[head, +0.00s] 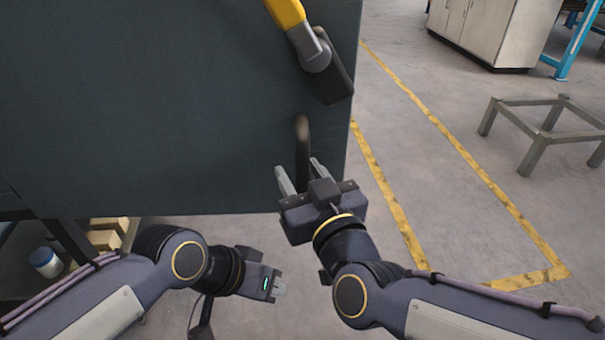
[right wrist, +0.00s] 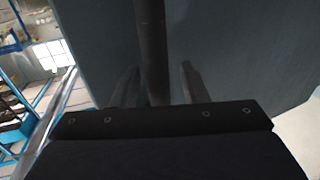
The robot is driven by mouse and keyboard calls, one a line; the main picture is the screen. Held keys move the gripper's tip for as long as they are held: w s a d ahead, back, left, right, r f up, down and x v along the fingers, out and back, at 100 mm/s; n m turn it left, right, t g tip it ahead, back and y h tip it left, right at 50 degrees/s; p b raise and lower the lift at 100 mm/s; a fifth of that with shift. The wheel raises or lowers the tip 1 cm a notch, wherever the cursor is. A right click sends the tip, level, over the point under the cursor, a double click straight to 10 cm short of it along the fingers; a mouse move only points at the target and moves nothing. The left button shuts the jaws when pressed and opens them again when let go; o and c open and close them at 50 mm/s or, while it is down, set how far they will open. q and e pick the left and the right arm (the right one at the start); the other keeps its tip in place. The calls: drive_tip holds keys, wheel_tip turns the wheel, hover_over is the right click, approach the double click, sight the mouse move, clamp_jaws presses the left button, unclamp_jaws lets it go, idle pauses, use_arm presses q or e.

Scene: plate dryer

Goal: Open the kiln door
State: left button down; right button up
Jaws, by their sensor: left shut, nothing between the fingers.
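The kiln door (head: 170,100) is a large dark grey panel filling the upper left of the head view. Near its right edge is a dark upright bar handle (head: 301,135), with a yellow lever (head: 286,12) on a grey pivot above it. My right gripper (head: 301,176) is open at the handle's lower part. In the right wrist view the handle (right wrist: 152,45) runs between the two spread fingers (right wrist: 158,82), with a gap at the right finger. My left gripper (head: 279,290) is shut and empty, low in front of the door's bottom edge.
Under the door at the left are a white-and-blue jar (head: 45,261) and yellowish blocks (head: 104,236). To the right is open concrete floor with yellow lines (head: 440,125), a low metal frame (head: 545,120) and a pale cabinet (head: 490,30).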

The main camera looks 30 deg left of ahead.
drive_tip(key=p+v, duration=0.1)
drive_tip(key=v, duration=0.6)
drive_tip(key=shift+s+d, duration=0.25)
drive_tip(key=shift+d, duration=0.1)
